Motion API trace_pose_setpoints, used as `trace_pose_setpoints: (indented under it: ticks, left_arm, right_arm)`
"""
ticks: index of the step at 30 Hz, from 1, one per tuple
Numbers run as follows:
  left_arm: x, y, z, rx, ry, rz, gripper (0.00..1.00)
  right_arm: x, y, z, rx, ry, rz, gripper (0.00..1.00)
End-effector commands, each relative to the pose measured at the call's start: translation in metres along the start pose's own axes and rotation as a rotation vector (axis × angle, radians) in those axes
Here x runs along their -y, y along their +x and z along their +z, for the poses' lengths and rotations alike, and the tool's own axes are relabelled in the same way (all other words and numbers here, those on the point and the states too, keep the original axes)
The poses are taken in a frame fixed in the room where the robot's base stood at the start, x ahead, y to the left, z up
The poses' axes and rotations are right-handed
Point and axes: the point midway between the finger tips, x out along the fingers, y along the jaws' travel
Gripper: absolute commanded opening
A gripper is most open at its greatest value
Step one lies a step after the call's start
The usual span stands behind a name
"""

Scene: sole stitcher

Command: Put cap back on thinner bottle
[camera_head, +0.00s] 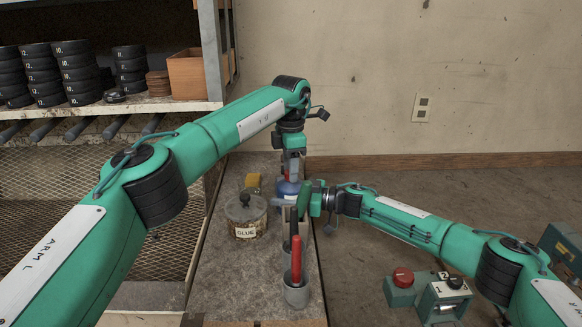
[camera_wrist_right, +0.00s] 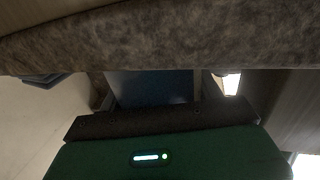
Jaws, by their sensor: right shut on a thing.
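The blue thinner bottle (camera_head: 286,188) stands near the far end of the bench, mostly hidden by my two grippers. My right gripper (camera_head: 294,202) reaches it from the right and is shut on it, low on its body. In the right wrist view a dark blue surface (camera_wrist_right: 155,88), which looks like the bottle, fills the space between the fingers. My left gripper (camera_head: 292,170) points down right over the bottle's top. Its fingertips are too hidden to tell whether they are open or hold the cap. I cannot make out the cap.
A glue pot (camera_head: 246,216) stands left of the bottle, with a yellow block (camera_head: 253,181) behind it. A cup (camera_head: 297,292) with a red-handled tool (camera_head: 296,258) stands nearer on the bench. A control box (camera_head: 428,296) is at the right. The bench's front left is clear.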

Motion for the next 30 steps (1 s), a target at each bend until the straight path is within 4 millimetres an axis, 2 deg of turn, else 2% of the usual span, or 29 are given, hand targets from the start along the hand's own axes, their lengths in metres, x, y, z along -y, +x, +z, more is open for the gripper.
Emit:
trace_pose_setpoints:
  ticks: [11,14,21,26,30]
  left_arm:
    - [0.001,-0.003,0.001,0.000,-0.001,-0.001,0.54]
    - [0.001,-0.013,0.001,0.001,0.000,0.000,0.54]
    - [0.000,-0.054,0.001,0.001,-0.002,0.002,0.54]
    - [0.000,-0.070,0.001,0.000,-0.001,0.000,0.54]
    - [0.000,-0.075,0.000,0.000,-0.001,-0.001,0.54]
  right_arm:
    - [0.000,0.000,0.000,0.001,0.000,0.000,0.02]
    - [0.000,0.000,0.000,0.001,0.000,0.000,0.02]
    - [0.000,0.000,0.001,0.001,0.000,0.000,0.02]
    - [0.000,0.000,0.000,0.000,0.000,0.000,0.02]
    - [0.000,0.000,0.000,0.000,0.000,0.000,0.02]
